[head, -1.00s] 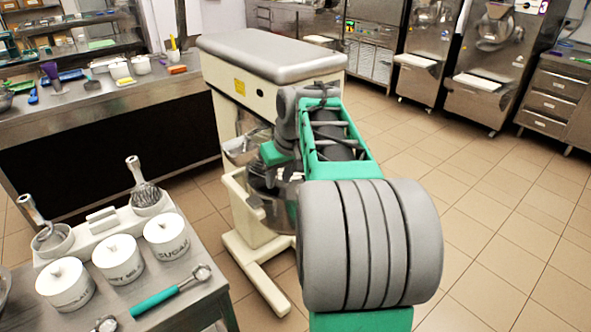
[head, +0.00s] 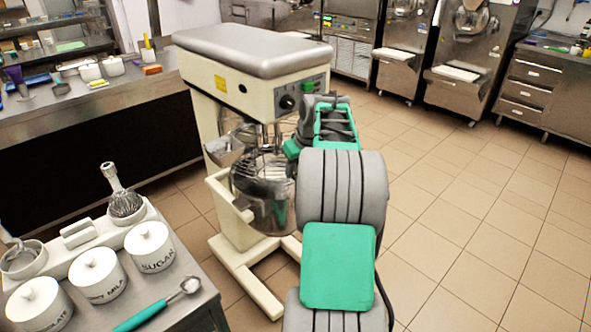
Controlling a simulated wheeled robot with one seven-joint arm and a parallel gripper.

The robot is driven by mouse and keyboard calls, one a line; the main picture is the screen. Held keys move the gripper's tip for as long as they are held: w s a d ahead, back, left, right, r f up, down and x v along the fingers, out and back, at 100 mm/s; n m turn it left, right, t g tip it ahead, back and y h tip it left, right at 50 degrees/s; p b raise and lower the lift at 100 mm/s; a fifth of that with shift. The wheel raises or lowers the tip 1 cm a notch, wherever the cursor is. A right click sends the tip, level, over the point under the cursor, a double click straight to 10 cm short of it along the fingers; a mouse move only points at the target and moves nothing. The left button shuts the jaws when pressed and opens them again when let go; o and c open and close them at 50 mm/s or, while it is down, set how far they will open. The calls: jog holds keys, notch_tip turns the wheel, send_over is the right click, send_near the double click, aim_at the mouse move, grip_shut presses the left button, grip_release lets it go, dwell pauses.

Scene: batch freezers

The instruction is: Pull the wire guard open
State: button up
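A cream planetary mixer (head: 245,75) with a grey top stands on the floor in the middle of the head view. Its wire guard (head: 262,165) shows as thin metal bars above the steel bowl (head: 268,208), under the mixer head. My arm comes up from the bottom and reaches to the right side of the mixer. My gripper (head: 291,150), a green part at the arm's far end, is close to the right side of the guard. Its fingertips are hidden, so I cannot tell whether it touches the guard or is open or shut.
A steel table (head: 185,290) at the lower left holds white lidded pots (head: 150,246), a whisk (head: 122,195) and a green-handled scoop (head: 160,305). A long counter (head: 90,105) stands behind at left. Tiled floor (head: 460,220) is clear to the right.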

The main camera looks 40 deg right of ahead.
jog(key=shift+w+f, duration=0.1)
grip_shut()
dwell(0.3)
dwell(1.1)
